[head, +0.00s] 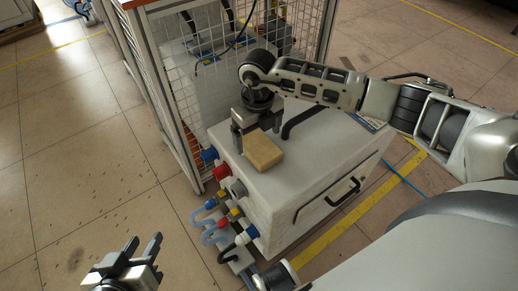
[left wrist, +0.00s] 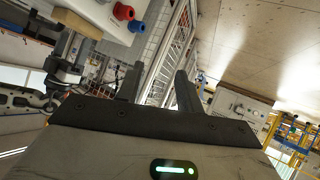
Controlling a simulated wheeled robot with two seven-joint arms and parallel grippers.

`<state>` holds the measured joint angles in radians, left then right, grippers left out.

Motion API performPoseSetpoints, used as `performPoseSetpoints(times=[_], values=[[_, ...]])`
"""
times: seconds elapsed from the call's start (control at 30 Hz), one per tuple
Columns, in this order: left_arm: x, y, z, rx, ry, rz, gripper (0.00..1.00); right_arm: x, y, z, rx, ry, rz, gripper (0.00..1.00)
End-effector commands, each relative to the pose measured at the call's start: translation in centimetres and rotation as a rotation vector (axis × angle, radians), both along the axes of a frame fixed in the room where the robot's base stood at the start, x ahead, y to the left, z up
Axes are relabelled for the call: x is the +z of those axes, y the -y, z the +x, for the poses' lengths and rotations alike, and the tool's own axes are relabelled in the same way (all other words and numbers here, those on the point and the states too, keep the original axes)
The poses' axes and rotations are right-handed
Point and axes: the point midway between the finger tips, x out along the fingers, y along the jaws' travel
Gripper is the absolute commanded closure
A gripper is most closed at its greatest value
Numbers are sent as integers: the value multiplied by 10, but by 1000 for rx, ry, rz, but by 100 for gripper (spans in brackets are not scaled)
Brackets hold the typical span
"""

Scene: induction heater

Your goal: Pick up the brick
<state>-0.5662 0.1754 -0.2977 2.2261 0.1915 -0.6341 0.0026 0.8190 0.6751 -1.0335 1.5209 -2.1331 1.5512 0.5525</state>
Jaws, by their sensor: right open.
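The tan brick (head: 263,151) lies on the top of a white box-shaped cabinet (head: 320,150), near its left edge. My right gripper (head: 250,131) points down at the brick's far left end. It is open, and I cannot tell whether its fingers touch the brick or straddle it. My left gripper (head: 144,246) is low over the floor at the bottom left, away from the cabinet. Its two fingers stand apart with nothing between them; they also show in the left wrist view (left wrist: 158,82).
A wire-mesh cage (head: 190,70) stands right behind the cabinet. Red and blue plugs and sockets (head: 220,173) with hoses stick out of the cabinet's left side. A black handle (head: 342,191) is on its front. The tiled floor (head: 80,170) at left is clear.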

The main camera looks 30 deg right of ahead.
Motion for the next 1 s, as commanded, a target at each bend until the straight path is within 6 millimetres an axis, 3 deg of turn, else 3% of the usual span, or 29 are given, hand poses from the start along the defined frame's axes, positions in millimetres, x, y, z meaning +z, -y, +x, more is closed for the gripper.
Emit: performPoseSetpoints(times=[0.13,0.4,0.47,0.6,1.0], values=[[3,3,1,-3,37,-16,64,-26,2,-1,-2,-3,1,7],[9,2,-2,-11,52,-16,64,-30,3,0,-1,0,0,7],[9,2,-2,-11,52,-16,64,-30,2,0,-1,0,0,21],[8,2,-2,-12,51,-15,64,-30,2,0,-1,0,0,60],[9,3,-1,-10,45,-15,64,-23,2,0,-2,2,0,63]])
